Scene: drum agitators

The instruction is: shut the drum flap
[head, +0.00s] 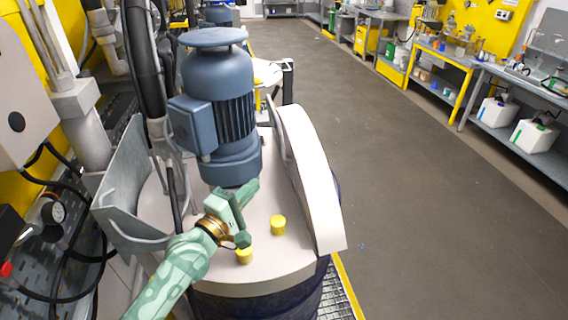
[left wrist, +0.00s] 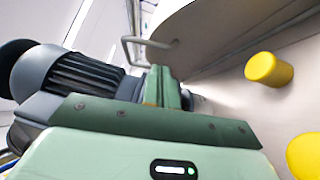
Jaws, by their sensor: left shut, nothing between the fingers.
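The drum flap (head: 312,180) is a pale, curved panel standing raised along the right side of the drum lid (head: 285,258). A bent grey handle (left wrist: 148,46) shows near the flap (left wrist: 225,25) in the left wrist view. My left gripper (head: 252,188) is over the lid, close to the foot of the blue-grey motor (head: 220,110) and left of the flap, apart from it. In the left wrist view its fingers (left wrist: 160,82) are together and empty, pointing toward the handle area. My right gripper is not in view.
Two yellow caps (head: 278,225) (head: 244,256) stand on the lid near my left gripper. A grey angled panel (head: 125,180) and pipes crowd the left. Open floor (head: 400,200) lies right of the drum, with benches (head: 440,62) beyond.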

